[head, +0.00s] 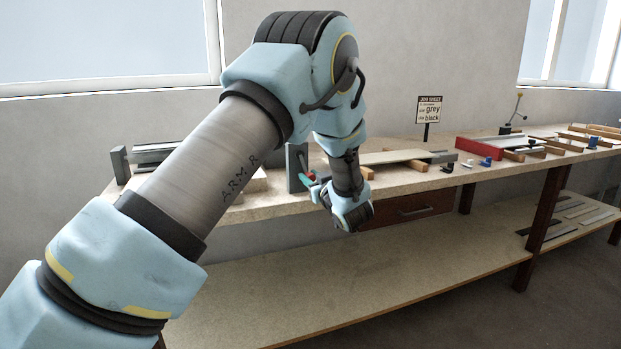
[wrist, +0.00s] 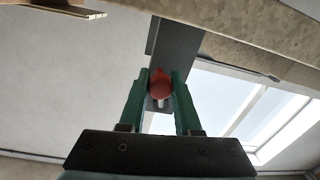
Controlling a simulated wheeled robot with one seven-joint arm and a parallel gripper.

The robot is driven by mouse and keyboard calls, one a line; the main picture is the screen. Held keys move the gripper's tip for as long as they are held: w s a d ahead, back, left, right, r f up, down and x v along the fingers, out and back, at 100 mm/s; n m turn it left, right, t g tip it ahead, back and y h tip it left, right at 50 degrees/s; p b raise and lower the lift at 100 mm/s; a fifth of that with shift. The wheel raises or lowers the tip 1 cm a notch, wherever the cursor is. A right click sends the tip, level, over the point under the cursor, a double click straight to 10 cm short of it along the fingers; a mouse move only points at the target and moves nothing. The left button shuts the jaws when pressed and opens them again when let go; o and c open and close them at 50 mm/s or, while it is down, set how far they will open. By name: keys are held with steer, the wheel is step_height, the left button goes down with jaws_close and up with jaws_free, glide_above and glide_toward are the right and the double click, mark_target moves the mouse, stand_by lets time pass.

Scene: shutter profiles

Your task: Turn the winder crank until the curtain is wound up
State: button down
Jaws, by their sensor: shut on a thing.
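The winder's grey upright end plate (head: 296,168) stands at the bench's front edge, and a grey plate also shows behind the fingers in the wrist view (wrist: 174,50). My gripper (wrist: 160,78) has green fingers, one on each side of the crank's red knob (wrist: 160,86), and is shut on it. A short pale metal piece shows just below the knob. In the head view my gripper (head: 311,178) is beside the end plate, partly hidden by my wrist. I cannot make out the curtain or how far it is wound; my arm covers much of that area.
Another grey upright (head: 119,166) and dark slats (head: 155,153) are at the bench's left. A pale board (head: 395,157) lies on wooden blocks right of my wrist. A job sheet sign (head: 428,108), a red block (head: 477,146) and small blue parts are farther right. A drawer (head: 415,209) is below.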

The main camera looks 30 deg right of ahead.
steer(key=shift+d, duration=0.15)
stand_by(0.5)
steer(key=d+n+b, duration=0.1)
steer(key=n+b, duration=0.1)
steer(key=b, duration=0.1)
steer(key=shift+s+r, duration=0.1)
steer(key=n+b, duration=0.2)
steer(key=d+r+n+b, duration=0.1)
steer(key=b, duration=0.1)
steer(key=shift+s+d+n, duration=0.1)
steer(key=shift+d+n, duration=0.1)
steer(key=shift+n, duration=0.2)
steer(key=n+b, duration=0.1)
steer(key=r+n+b, duration=0.1)
steer(key=b, duration=0.1)
steer(key=shift+d+r+n, duration=0.1)
steer(key=shift+d+n, duration=0.2)
steer(key=shift+d, duration=0.1)
step_height(320, 180, up, 7)
steer(key=n+h+b, duration=0.1)
steer(key=n+b, duration=1.2)
steer(key=b, duration=0.1)
steer(key=shift+a+g, duration=0.35)
steer(key=shift+g, duration=0.05)
